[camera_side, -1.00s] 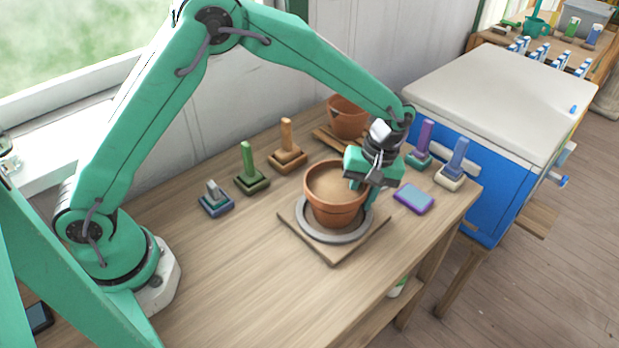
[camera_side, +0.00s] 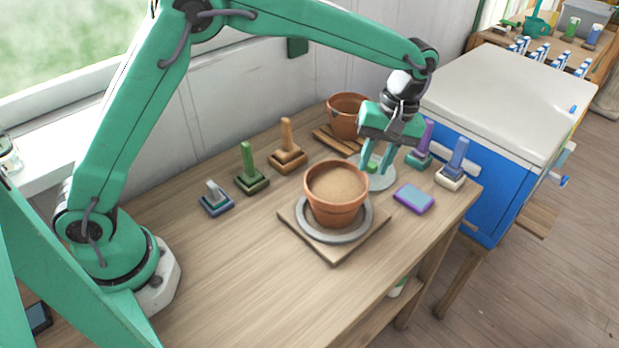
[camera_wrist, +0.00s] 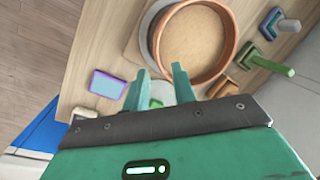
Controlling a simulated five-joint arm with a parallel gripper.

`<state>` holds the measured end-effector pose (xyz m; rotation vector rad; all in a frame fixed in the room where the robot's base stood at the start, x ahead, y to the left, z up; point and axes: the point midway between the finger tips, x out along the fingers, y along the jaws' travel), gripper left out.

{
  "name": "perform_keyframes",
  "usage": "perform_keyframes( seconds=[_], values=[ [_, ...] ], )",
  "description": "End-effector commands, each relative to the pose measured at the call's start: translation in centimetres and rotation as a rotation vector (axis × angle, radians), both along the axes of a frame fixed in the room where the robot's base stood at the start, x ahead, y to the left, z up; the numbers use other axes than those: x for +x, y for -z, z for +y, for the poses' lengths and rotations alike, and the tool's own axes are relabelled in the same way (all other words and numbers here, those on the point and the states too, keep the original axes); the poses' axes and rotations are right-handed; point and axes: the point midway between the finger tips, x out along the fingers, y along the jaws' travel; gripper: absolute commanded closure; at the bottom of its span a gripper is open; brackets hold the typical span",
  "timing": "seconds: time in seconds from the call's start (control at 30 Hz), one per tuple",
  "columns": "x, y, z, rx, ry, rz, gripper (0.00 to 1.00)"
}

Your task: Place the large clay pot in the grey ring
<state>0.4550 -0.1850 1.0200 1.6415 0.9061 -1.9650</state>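The large clay pot (camera_side: 336,197) stands upright inside the grey ring (camera_side: 326,238) on its square wooden board (camera_side: 336,256). In the wrist view the pot (camera_wrist: 157,45) shows from above, with part of the ring (camera_wrist: 146,20) beside it. My gripper (camera_side: 376,170) is in the air to the right of and behind the pot, apart from its rim. Its fingers (camera_wrist: 161,85) are spread with nothing between them. A pale round disc with a green knob (camera_side: 372,167) lies on the table below the fingers, partly hidden by them.
Another clay pot (camera_side: 347,112) stands at the back. Stands with green (camera_side: 249,165), orange (camera_side: 287,147) and blue (camera_side: 455,163) posts line the bench. A purple-rimmed blue block (camera_side: 414,198) lies right of the board. The bench's front left is clear.

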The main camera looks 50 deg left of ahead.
Motion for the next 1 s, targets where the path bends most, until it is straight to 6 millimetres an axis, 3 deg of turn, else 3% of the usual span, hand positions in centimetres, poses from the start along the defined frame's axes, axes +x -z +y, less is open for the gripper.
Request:
perform_keyframes(
  seconds=[0.3, 1.0],
  values=[
    [0.6, -2.5, -0.2, 0.0, 0.0, 0.0, 0.73],
    [0.5, -2.9, 0.0, -0.004, 0.006, -0.005, 0.73]
  ],
)
